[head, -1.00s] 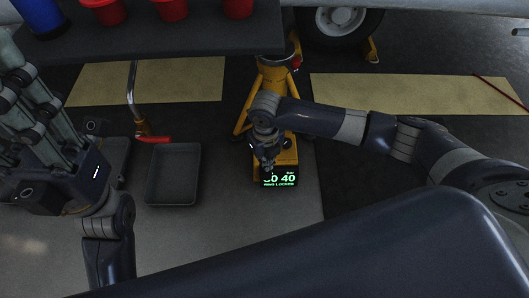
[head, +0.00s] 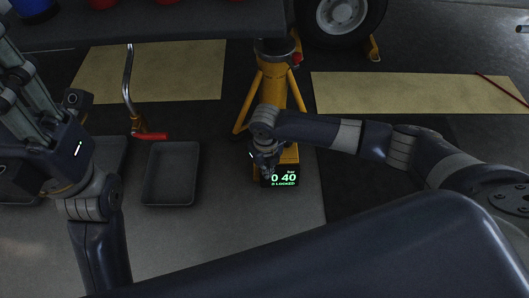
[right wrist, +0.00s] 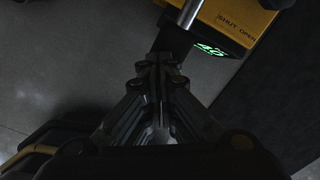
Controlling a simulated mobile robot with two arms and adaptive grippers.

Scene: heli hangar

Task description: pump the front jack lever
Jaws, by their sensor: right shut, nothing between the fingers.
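The yellow front jack (head: 272,95) stands on the floor at the centre of the head view, with splayed legs and a yellow box at its base. A green-lit display (head: 284,180) on it reads partly "40" and "LOCKED". My right gripper (head: 266,174) is in front of the box and partly covers the display. In the right wrist view its fingers (right wrist: 158,62) are together and empty. A bright metal rod (right wrist: 189,12), possibly the lever, lies just beyond the fingertips, apart from them. My left gripper (head: 35,100) is raised at the left; its fingertips are unclear.
A grey tray (head: 171,200) lies left of the jack. A bent metal crank (head: 127,90) with a red handle (head: 150,136) stands behind it. A dark shelf (head: 150,25) spans the upper left. A wheel (head: 342,15) is behind the jack. Grey floor is clear in front.

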